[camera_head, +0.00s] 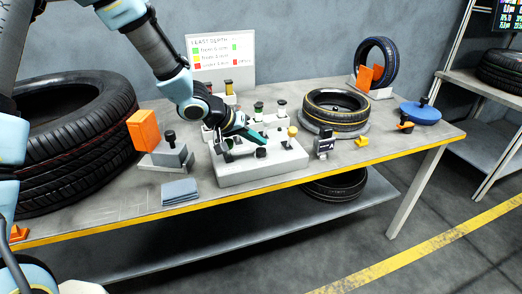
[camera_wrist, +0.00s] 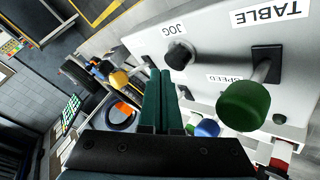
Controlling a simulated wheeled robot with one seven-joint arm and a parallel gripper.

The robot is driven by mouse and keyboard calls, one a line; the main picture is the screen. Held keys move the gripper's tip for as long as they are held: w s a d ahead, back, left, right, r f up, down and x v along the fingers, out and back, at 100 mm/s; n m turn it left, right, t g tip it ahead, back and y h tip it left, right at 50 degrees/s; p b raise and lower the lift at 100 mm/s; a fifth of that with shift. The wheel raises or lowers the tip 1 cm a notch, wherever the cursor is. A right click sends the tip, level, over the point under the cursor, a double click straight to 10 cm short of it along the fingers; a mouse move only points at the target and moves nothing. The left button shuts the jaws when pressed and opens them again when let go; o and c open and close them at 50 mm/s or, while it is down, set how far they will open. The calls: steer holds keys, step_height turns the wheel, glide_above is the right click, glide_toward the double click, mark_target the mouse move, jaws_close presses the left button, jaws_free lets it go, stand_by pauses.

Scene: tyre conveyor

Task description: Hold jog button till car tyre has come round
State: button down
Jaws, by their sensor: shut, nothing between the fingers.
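A grey control box (camera_head: 262,174) stands on the table, with several knobs and levers on top. In the wrist view a panel (camera_wrist: 222,45) carries the labels JOG, SPEED and TABLE. The black jog button (camera_wrist: 180,56) sits by the JOG label. My gripper (camera_head: 226,151) is over the left part of the box. Its green fingers (camera_wrist: 159,76) are closed together and empty, with the tips just beside the jog button; I cannot tell whether they touch it. A tyre with a yellow line (camera_head: 335,118) lies flat on a round turntable right of the box.
A green knob (camera_wrist: 243,105) is close to the fingers on the right. A very large tyre (camera_head: 75,165) fills the table's left end. An orange block on a grey stand (camera_head: 165,154), a blue-striped upright tyre (camera_head: 376,58) and a blue disc (camera_head: 424,112) are also there.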

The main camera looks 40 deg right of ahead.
steer(key=shift+f+b, duration=0.55)
steer(key=shift+b, duration=0.75)
